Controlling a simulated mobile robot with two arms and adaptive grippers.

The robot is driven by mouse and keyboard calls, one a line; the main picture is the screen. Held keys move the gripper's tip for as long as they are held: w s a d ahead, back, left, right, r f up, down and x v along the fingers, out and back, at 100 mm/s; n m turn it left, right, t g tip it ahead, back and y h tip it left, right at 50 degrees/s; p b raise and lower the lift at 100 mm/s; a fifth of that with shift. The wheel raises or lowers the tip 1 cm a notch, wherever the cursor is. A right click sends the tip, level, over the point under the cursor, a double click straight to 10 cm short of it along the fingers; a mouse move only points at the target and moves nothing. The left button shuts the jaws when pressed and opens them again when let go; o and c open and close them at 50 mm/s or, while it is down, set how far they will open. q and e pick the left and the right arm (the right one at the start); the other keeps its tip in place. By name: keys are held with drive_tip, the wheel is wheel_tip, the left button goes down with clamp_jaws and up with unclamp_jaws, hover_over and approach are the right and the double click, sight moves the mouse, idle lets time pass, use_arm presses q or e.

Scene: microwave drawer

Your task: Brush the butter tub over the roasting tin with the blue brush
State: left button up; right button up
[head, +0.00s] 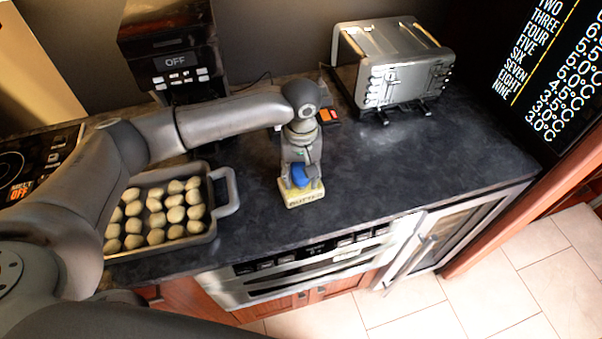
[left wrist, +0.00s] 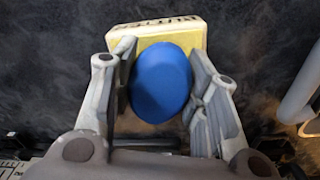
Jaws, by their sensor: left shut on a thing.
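My left gripper (head: 301,176) is shut on the blue brush (head: 299,175), over the yellow butter tub (head: 303,197) on the dark countertop. In the left wrist view the blue brush (left wrist: 160,83) shows as a rounded blue shape between the two fingers (left wrist: 163,95), with the butter tub (left wrist: 150,38) just beyond it. I cannot tell whether the brush touches the butter. The roasting tin (head: 226,205) stands to the left, filled with rows of pale round pieces; my left arm hides part of it. My right gripper is not in view.
A silver toaster (head: 393,62) stands at the back right, and a black coffee machine (head: 175,55) at the back left. A small red and orange item (head: 329,115) lies behind my gripper. The counter right of the tub is clear up to its front edge.

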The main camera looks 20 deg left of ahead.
sight(301, 170)
use_arm(q)
drive_tip(key=shift+f, duration=0.25)
idle(0.8)
drive_tip(key=shift+f, duration=0.25)
drive_tip(key=shift+p, duration=0.3)
idle(1.2)
drive_tip(key=shift+s+f+p, duration=0.1)
drive_tip(key=shift+f+p, duration=0.05)
drive_tip(key=shift+p, duration=0.15)
idle(1.3)
wheel_tip(301, 170, up, 5)
drive_tip(key=p, duration=0.6)
drive_tip(key=shift+r+p, duration=0.9)
drive_tip(key=shift+r, duration=0.2)
